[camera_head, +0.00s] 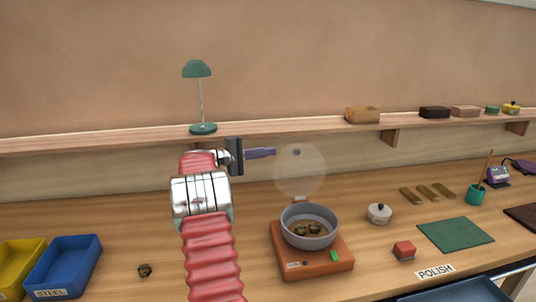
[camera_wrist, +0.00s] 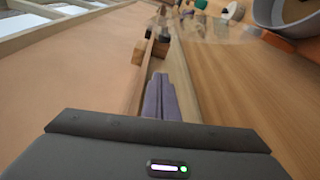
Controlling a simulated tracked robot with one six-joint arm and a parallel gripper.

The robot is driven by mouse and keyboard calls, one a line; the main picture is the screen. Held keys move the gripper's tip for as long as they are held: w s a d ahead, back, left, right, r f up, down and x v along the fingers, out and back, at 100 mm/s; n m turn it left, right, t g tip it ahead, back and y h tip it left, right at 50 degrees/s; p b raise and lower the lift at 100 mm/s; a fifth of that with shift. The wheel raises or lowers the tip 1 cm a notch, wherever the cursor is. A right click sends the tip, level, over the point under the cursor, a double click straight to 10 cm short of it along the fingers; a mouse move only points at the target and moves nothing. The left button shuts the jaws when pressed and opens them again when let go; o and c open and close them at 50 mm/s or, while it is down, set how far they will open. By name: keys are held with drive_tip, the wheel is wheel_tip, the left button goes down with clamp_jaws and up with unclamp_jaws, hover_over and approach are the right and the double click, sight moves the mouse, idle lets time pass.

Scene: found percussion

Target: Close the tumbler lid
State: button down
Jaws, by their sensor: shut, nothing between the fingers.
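The tumbler is a grey round bowl (camera_head: 287,231) on an orange base (camera_head: 290,262), with a few dark brassy pieces inside. Its clear round lid (camera_head: 300,175) stands open, upright at the back of the bowl, with a small dark knob (camera_head: 296,152). My gripper (camera_head: 274,152) is shut and empty, its purple fingers pointing right at the lid's upper left edge. I cannot tell whether they touch. In the wrist view the shut fingers (camera_wrist: 160,85) point up the picture, and the bowl (camera_wrist: 292,28) is at the upper right, partly cut off.
A shelf (camera_head: 270,131) with a green lamp (camera_head: 202,95) runs behind my gripper. Blue (camera_head: 66,262) and yellow (camera_head: 18,262) trays are at the left.

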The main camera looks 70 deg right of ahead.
sight(289, 151)
drive_tip(key=x, duration=0.8)
drive_tip(key=shift+s+a+r, duration=0.1)
drive_tip(key=shift+s+a, duration=0.15)
drive_tip(key=shift+a, duration=0.35)
drive_tip(key=shift+s+a+r, duration=0.15)
drive_tip(key=shift+s+a, duration=0.1)
drive_tip(key=shift+a, duration=0.35)
drive_tip(key=shift+s+a+r, duration=0.1)
drive_tip(key=shift+s+a, duration=0.2)
drive_tip(key=shift+a, duration=0.35)
